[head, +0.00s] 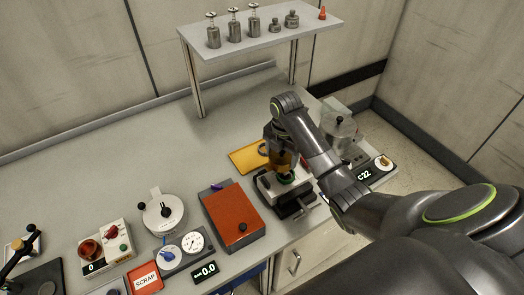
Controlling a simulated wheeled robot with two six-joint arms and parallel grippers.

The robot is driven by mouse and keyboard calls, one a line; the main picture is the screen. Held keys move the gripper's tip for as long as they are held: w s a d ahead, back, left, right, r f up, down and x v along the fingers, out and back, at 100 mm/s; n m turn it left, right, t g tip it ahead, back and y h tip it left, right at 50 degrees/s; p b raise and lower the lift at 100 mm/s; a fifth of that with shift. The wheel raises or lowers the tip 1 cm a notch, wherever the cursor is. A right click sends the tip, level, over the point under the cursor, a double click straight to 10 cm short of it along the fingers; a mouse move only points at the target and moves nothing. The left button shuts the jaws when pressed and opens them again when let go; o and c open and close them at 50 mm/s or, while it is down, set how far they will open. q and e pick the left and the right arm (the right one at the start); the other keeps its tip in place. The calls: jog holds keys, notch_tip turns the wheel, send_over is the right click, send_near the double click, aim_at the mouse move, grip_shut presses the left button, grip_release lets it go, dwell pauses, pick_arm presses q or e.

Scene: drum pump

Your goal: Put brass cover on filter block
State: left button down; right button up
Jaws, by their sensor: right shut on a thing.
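My right gripper (281,150) reaches in from the right, pointing down. It is shut on the brass cover (283,160), which shows as an amber-brown piece under the wrist. The cover is directly above the filter block (270,185), a pale and dark block with a green ring on its top. Whether the cover touches the block or hangs just above it, I cannot tell. My arm hides part of the block's right side. My left gripper is not in view.
A yellow mat (243,159) lies just behind the block, with a dark ring near its right end. An orange-topped box (230,215) stands to the left. A shelf (262,40) with metal weights is behind. The back left bench is clear.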

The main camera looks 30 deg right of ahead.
aim_at(288, 156)
jog(key=shift+s+d+r, duration=0.2)
jog(key=shift+s+d, duration=0.25)
jog(key=shift+d, duration=0.05)
jog(key=shift+s+d, duration=0.2)
jog(key=shift+f+b, duration=0.35)
jog(key=shift+f, duration=0.2)
jog(key=shift+f+b, duration=0.3)
jog(key=shift+b, duration=0.05)
jog(key=shift+w+f+b, duration=0.1)
jog(key=shift+f+b, duration=0.55)
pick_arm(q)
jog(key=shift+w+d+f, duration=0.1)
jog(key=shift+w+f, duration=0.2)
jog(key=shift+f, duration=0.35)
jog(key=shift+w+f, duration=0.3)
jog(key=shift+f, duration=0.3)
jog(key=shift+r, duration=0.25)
